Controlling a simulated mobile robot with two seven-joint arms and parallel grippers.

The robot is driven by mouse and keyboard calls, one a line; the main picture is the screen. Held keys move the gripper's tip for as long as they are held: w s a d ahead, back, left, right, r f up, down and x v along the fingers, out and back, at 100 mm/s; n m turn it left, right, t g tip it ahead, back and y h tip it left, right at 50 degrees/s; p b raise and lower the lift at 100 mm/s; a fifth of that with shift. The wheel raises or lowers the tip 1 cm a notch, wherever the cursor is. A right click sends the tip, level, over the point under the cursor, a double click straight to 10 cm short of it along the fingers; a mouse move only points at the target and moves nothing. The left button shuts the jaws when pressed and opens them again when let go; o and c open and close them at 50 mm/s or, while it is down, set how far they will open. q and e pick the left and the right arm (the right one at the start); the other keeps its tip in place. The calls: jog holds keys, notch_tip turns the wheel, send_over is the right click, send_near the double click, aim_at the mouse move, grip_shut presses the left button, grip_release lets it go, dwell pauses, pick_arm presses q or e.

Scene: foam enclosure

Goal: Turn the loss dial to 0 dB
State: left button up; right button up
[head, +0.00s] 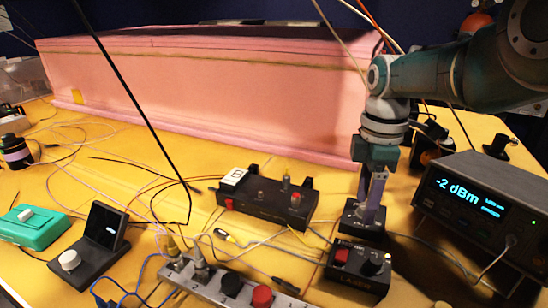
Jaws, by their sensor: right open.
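My right gripper (371,205) comes down from the upper right and points at the floor. Its fingers are open, at the top of a small black box (350,222). The fingers cover most of that box's top, so I cannot tell if they touch a dial there. A second black box (358,268) in front has a red button (341,256) and a dark knob (374,263). No dB scale is readable, so I cannot tell which knob is the loss dial. A meter (480,205) at the right reads -2 dBm. My left gripper is not in view.
A long black unit (262,200) lies left of the gripper. A grey strip (215,283) with a red knob is at the front. A black display unit (92,245) and green box (32,227) stand left. Cables cross the yellow table. A pink foam wall (210,85) closes the back.

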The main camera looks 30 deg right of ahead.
notch_tip(320, 180, up, 10)
jog(key=p, duration=0.8)
jog(key=shift+f, duration=0.2)
